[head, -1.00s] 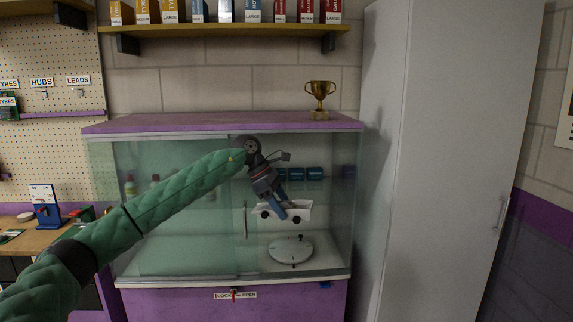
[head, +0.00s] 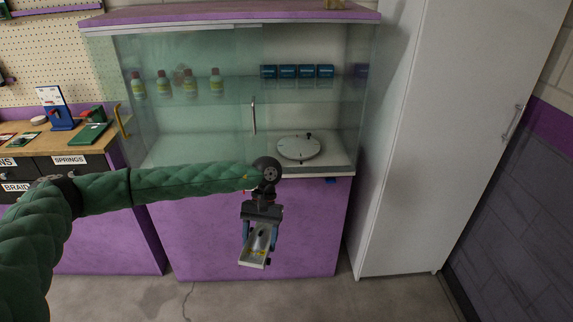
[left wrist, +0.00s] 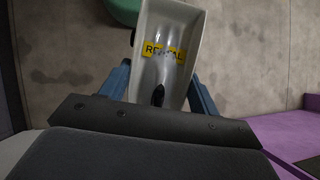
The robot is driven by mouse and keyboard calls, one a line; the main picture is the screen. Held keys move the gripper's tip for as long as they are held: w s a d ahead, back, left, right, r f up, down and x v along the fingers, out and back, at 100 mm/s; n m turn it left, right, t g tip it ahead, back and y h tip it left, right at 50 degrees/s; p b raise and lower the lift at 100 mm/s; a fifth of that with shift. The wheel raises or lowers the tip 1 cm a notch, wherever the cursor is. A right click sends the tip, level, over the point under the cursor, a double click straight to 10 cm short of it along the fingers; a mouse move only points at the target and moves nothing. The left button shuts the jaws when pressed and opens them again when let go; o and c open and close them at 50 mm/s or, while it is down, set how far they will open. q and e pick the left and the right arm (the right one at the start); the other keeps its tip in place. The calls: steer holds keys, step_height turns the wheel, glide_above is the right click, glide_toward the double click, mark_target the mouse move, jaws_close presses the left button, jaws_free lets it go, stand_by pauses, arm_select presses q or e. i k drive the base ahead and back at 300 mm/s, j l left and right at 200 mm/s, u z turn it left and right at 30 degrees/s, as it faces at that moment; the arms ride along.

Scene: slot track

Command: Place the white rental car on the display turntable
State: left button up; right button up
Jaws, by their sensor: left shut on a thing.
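The white rental car (head: 255,248) is held in my left gripper (head: 261,238), low in front of the purple cabinet base. In the left wrist view the car (left wrist: 168,75), with yellow rental lettering, sits between the two blue fingers (left wrist: 158,92). The display turntable (head: 298,148) is a round white disc on the floor of the glass cabinet, at its right side. It is empty apart from small dark marks near its rim. The car is below and in front of it, outside the cabinet. My right gripper is not in view.
The cabinet's right front is open beside the sliding glass door handle (head: 253,116). Blue boxes (head: 297,72) and several bottles (head: 190,84) stand on the shelf above. A tall grey locker (head: 430,140) stands close on the right. A workbench (head: 60,145) is at the left.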

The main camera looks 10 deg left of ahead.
mark_target(298, 147)
steer(key=i+l+u, duration=0.2)
steer(key=i+l, duration=0.2)
steer(key=l, duration=0.25)
steer(key=i+l+u, duration=0.1)
steer(key=l, duration=0.25)
steer(key=i+l+u, duration=0.1)
steer(key=i+l, duration=0.15)
steer(key=i+l+u, duration=0.1)
steer(key=l, duration=0.4)
steer(key=i+l+u, duration=0.1)
steer(key=l, duration=0.25)
steer(key=i, duration=0.1)
